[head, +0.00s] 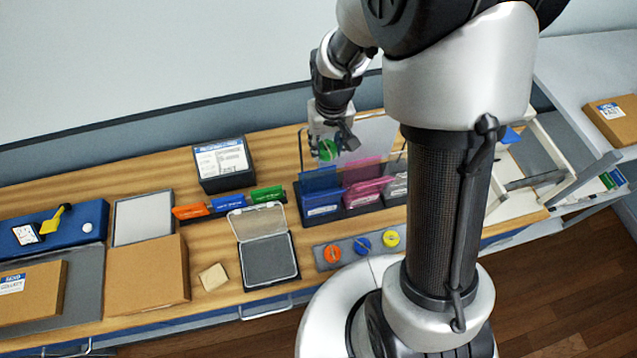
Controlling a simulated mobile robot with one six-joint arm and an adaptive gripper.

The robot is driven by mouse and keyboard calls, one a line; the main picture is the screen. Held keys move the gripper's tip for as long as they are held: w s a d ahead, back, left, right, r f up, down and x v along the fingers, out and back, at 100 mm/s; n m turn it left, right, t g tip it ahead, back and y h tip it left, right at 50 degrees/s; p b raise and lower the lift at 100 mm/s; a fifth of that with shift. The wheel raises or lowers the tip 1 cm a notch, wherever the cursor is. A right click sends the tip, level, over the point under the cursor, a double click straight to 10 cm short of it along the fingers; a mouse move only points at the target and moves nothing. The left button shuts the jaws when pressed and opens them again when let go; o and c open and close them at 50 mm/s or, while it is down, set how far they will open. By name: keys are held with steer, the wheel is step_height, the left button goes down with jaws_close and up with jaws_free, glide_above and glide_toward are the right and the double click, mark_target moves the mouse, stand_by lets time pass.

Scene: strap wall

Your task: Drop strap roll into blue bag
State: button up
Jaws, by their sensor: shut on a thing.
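A green strap roll (328,151) is held in my gripper (336,143), which is shut on it. The gripper and roll are above and behind the rack of bags, just over the blue bag (320,182) as seen in the head view. The blue bag stands upright at the left of the rack, with a white label on its front holder. I cannot tell how high the roll is above the bag's mouth.
A pink bag (362,172) and a grey bag section (396,186) stand right of the blue one. Orange (332,253), blue (362,245) and yellow (391,238) rolls lie on a grey strip in front. An open-lidded case (268,258) and cardboard boxes (145,275) stand left.

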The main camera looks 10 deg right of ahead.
steer(key=f+b, duration=0.1)
steer(key=f, duration=0.1)
steer(key=f+b, duration=0.2)
steer(key=f, duration=0.1)
steer(key=shift+s+f+b, duration=0.3)
steer(key=shift+s+b, duration=0.1)
steer(key=o, duration=1)
steer(key=shift+o, duration=0.2)
steer(key=shift+r, duration=0.1)
step_height(320, 180, up, 12)
glide_above(328, 160)
steer(key=shift+s+d, duration=0.1)
steer(key=shift+d, duration=0.05)
